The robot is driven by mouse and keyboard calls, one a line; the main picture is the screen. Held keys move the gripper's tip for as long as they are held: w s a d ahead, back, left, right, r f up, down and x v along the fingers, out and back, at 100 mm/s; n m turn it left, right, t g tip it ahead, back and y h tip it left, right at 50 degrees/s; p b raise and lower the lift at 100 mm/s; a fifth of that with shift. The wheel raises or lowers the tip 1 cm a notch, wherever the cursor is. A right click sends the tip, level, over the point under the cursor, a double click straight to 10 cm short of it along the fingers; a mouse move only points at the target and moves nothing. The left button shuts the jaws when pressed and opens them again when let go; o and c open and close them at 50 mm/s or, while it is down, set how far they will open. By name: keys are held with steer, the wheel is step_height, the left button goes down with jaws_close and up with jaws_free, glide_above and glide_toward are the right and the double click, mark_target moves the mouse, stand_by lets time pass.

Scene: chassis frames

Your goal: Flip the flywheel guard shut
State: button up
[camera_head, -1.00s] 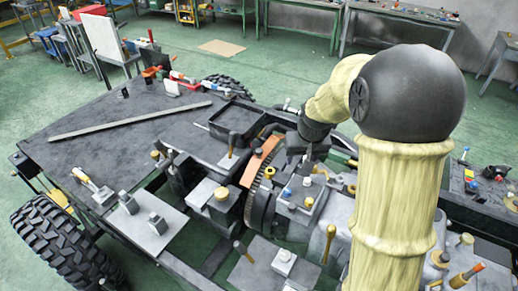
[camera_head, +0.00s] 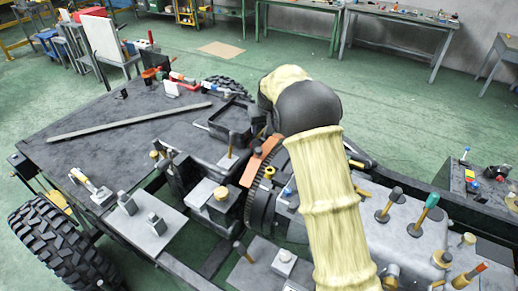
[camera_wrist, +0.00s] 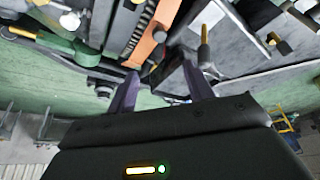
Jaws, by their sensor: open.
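The flywheel (camera_head: 257,202) is a dark toothed wheel standing upright in the middle of the chassis. An orange plate (camera_head: 261,160), which looks like the guard, sits at its upper far edge; I cannot tell its hinge side. In the wrist view the orange plate (camera_wrist: 147,38) lies beside the flywheel's teeth (camera_wrist: 136,30). My gripper (camera_wrist: 162,72) is open, its two dark fingers apart, with nothing seen between them. The orange plate's end shows just beyond the gap between the fingertips. In the head view my arm hides the gripper.
A dark open tray (camera_head: 232,118) stands close behind the flywheel. Knobs and upright handles (camera_head: 230,152) crowd the chassis around it. A long grey bar (camera_head: 130,121) lies on the flat deck (camera_head: 90,140) at left, which has clear room.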

mark_target(259, 150)
steer(key=p+x, duration=0.5)
steer(key=x, duration=1.2)
steer(key=shift+w+f+p, duration=0.1)
steer(key=shift+w+p, duration=0.05)
steer(key=shift+p, duration=0.15)
